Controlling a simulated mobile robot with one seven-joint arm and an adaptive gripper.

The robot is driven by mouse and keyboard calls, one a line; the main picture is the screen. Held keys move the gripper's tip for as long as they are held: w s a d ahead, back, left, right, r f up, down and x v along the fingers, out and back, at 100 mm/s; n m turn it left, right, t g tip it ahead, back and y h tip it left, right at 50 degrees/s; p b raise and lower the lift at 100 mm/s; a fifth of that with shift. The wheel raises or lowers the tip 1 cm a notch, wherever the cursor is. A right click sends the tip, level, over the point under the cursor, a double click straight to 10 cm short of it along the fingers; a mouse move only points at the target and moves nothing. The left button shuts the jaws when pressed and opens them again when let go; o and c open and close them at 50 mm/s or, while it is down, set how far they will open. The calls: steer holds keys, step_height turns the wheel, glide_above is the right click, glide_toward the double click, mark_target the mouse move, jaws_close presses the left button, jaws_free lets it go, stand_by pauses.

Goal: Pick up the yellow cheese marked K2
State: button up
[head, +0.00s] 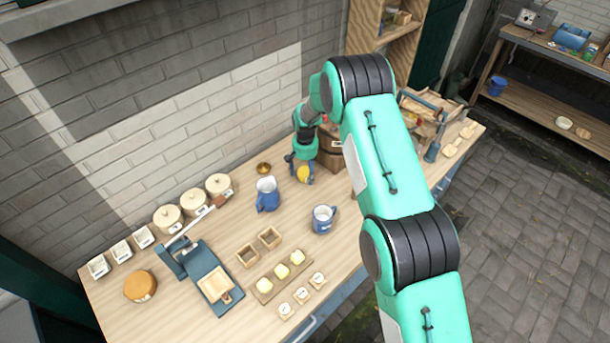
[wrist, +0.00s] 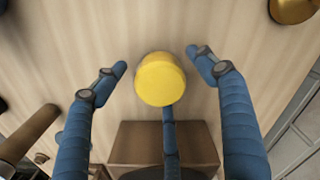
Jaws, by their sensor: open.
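A small yellow round cheese (wrist: 160,80) stands on the wooden table between the spread blue fingers of my gripper (wrist: 160,70) in the wrist view. A gap shows between the cheese and the left and right fingertips. A third finger lies at its near side; I cannot tell whether it touches. No K2 mark is legible. In the head view the yellow cheese (head: 303,174) shows at my gripper (head: 301,171), low over the back of the table, partly hidden by the fingers.
A wooden box (wrist: 165,143) is close by. Another orange-yellow cheese (head: 140,286) sits at the table's far left.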

mark_target(305, 171)
steer(key=c, duration=1.4)
steer(key=shift+o, duration=0.2)
steer(key=shift+r, duration=0.15)
steer(key=shift+r, duration=4.9)
